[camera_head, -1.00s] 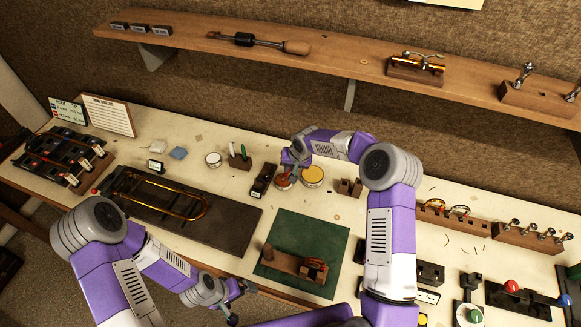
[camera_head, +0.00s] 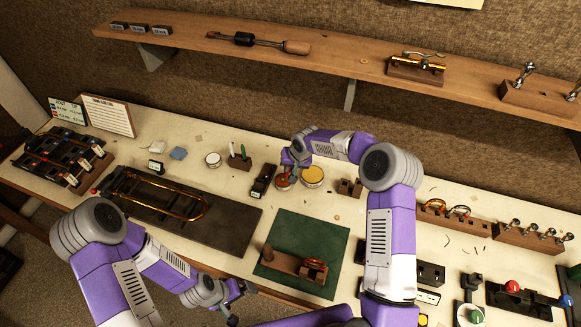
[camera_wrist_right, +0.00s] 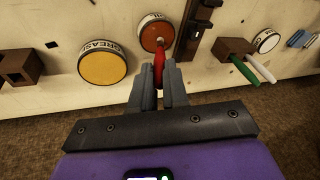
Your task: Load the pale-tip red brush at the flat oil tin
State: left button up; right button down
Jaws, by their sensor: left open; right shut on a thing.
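The red brush (camera_wrist_right: 158,66) is in my right gripper (camera_wrist_right: 158,80), which is shut on it in the right wrist view. The brush points at a flat round tin with a reddish-brown top (camera_wrist_right: 157,31), and its far end overlaps that top; its tip is too small to judge. In the head view this tin (camera_head: 284,183) is partly hidden by my right gripper (camera_head: 288,172), which is just above it. I cannot tell whether the tip touches the tin's contents. My left gripper (camera_head: 238,292) is open and empty near the table's front edge.
A yellow-topped grease tin (camera_wrist_right: 103,63) stands right beside the reddish tin. A wooden holder with a green and a white handle (camera_head: 240,158) and a dark block (camera_head: 263,181) stand to its left. A green mat (camera_head: 285,235) with a wooden fixture lies in front.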

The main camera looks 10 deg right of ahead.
jog(key=shift+s+f, duration=0.1)
jog(key=shift+f, duration=0.05)
jog(key=shift+r+p, duration=0.45)
jog(key=shift+r, duration=0.5)
jog(key=shift+r+p, duration=1.05)
jog(key=shift+r, duration=1.6)
